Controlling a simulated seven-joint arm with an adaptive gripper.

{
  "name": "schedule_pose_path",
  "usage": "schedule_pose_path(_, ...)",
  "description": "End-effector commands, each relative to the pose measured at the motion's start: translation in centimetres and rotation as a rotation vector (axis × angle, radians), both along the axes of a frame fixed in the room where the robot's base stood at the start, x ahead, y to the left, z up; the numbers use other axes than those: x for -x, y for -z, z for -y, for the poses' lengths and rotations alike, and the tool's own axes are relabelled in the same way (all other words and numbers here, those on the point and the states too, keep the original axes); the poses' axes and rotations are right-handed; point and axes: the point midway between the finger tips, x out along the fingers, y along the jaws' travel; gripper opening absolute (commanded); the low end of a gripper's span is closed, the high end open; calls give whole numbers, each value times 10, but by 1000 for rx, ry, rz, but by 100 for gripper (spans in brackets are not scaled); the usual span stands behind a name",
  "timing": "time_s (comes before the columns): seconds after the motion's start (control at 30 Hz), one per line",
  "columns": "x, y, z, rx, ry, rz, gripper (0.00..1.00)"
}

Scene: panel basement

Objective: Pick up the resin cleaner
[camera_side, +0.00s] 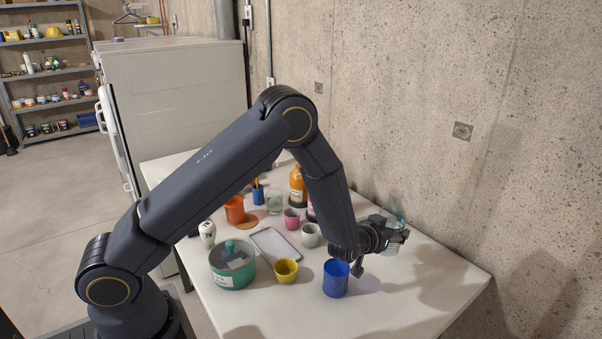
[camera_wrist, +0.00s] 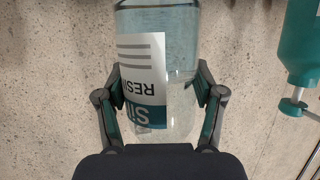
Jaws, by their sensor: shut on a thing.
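The resin cleaner (camera_wrist: 183,45) is a clear bottle of liquid with a white and teal label, upside down in the wrist view, reading "RESI". My gripper (camera_wrist: 163,95) has a finger on each side of the bottle and is shut on it. In the side view my gripper (camera_side: 396,238) is at the right part of the table, near the wall. The bottle (camera_side: 392,247) shows there only in part, pale and behind the fingers. I cannot tell whether its base touches the table.
A blue cup (camera_side: 336,279) stands just left of my gripper on the white table (camera_side: 420,300). A yellow cup (camera_side: 286,271), a teal tub (camera_side: 232,270), a grey tray (camera_side: 275,246) and several cups stand farther left. The concrete wall (camera_side: 440,90) is close behind. The table's front right is clear.

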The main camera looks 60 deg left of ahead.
Motion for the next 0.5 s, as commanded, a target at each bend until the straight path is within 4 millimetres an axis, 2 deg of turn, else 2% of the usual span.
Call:
schedule_pose_path(0.23, 25, -32, -1, 1, 2, 4, 22)
schedule_pose_path(0.5, 61, -48, -3, -1, 1, 3, 22)
